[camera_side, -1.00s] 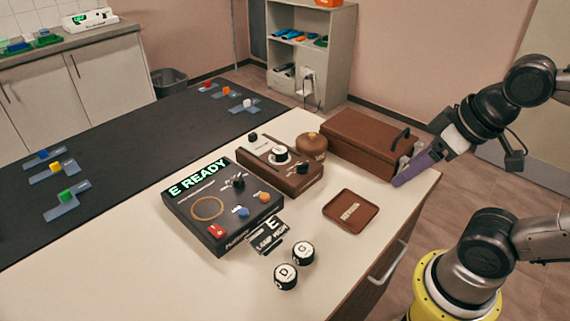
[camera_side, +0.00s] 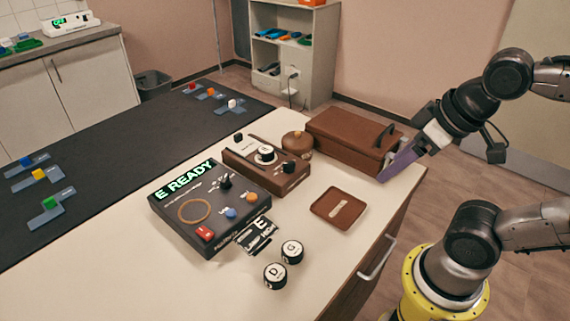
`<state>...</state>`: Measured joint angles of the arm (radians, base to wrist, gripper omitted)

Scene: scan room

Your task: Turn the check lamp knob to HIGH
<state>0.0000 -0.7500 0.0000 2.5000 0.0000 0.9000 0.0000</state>
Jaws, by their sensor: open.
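A dark test unit (camera_side: 178,230) with a lit "E READY" display (camera_side: 185,180) stands on the pale table. A black knob (camera_side: 225,182) is on its top; its label and pointer setting are too small to read. A card (camera_side: 254,235) at the unit's front edge reads "E" and "LAMP HIGH". My gripper (camera_side: 386,176), with purple fingers, is at the table's right edge, far right of the unit and beside the brown case. It is open, and I see nothing between its fingers.
A brown box (camera_side: 236,163) with knobs, a round brown pot (camera_side: 297,145) and a brown case (camera_side: 350,137) stand behind. A brown tray (camera_side: 325,221) and canisters marked D (camera_side: 275,276) and G (camera_side: 291,252) are nearer. The front left of the table is clear.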

